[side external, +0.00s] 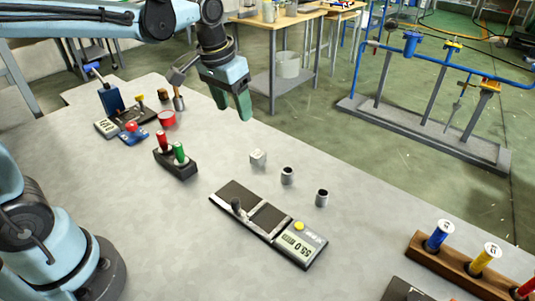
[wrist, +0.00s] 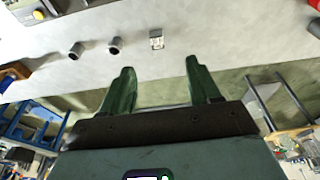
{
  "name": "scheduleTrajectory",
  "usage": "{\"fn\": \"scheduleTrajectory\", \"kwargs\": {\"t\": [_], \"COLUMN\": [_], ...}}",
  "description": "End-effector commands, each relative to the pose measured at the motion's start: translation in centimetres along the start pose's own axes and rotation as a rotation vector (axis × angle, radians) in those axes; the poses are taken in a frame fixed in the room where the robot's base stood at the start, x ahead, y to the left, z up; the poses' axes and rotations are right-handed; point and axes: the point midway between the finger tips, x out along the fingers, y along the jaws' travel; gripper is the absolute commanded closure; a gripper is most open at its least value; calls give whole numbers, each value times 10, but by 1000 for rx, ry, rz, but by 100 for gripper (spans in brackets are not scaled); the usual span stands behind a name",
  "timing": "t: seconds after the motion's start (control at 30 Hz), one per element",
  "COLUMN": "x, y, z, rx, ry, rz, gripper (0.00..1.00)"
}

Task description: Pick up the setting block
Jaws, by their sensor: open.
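The setting block appears to be the small pale grey cube (side external: 258,157) lying on the grey bench, left of two small dark-topped cylinders. In the wrist view the block (wrist: 156,40) shows beyond the fingertips, roughly in line with the gap between them. My gripper (side external: 232,108) is open and empty, with green fingers. In the side view it is above and to the left of the block, apart from it. Both fingers show in the wrist view (wrist: 161,72), with nothing between them.
Two small cylinders (side external: 287,176) (side external: 322,197) stand right of the block. A flat device with a digital display (side external: 300,244) lies in front. A black holder with red and green handles (side external: 176,163) is to the left. A wooden rack (side external: 455,265) is at the right. Bench around the block is clear.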

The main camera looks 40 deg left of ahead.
Motion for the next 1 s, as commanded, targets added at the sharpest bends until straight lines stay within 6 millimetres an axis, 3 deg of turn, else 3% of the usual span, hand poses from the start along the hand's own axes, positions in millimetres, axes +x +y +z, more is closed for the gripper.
{"fn": "scheduleTrajectory", "kwargs": {"t": [0.2, 0.4, 0.63, 1.0], "x": [25, 43, 58, 109], "y": [3, 5, 5, 6], "z": [-35, -49, -50, -38], "rx": [-1, -2, -3, -3], "ry": [-130, -206, -226, -224], "rz": [-2, -4, -5, -5], "gripper": [38, 38, 38, 38]}}
